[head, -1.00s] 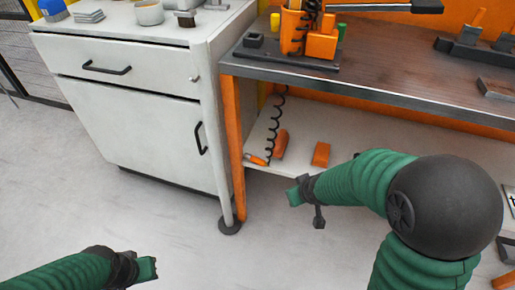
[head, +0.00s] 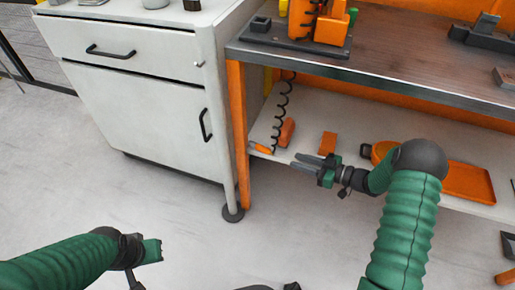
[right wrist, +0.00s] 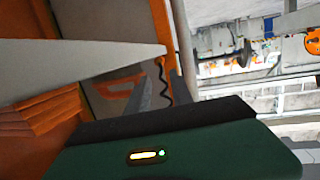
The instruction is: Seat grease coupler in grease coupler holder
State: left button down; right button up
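A small orange piece with a dark tip (head: 260,148), which looks like the grease coupler, lies at the front left of the bench's lower shelf. A black coiled hose (head: 281,110) hangs down to it and shows in the right wrist view (right wrist: 163,82). A small black open-topped block (head: 261,24) on the bench top may be the holder; I cannot be sure. My right gripper (head: 300,161) is open and empty at the shelf's front edge, right of the orange piece and apart from it. My left gripper (head: 158,251) is over the floor at lower left; its fingers are unclear.
An orange cylinder (head: 286,132), an orange block (head: 328,143) and an orange tray (head: 468,183) are on the lower shelf (head: 350,120). The orange bench leg (head: 240,140) and white cabinet (head: 140,120) stand to the left.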

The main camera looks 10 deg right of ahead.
aim_at(270, 151)
jog(key=b+x, duration=0.1)
jog(key=x, duration=0.3)
jog(key=b+x, duration=0.2)
jog(key=x, duration=0.2)
jog(key=shift+w+a+f, duration=0.2)
jog(key=shift+w+f, duration=0.05)
jog(key=shift+f, duration=0.05)
jog(key=b+x, duration=0.3)
jog(key=r+b+x, duration=0.1)
jog(key=x, duration=0.1)
jog(key=shift+w+f, duration=0.1)
jog(key=shift+w, duration=0.05)
jog(key=shift+a, duration=0.15)
grip_shut()
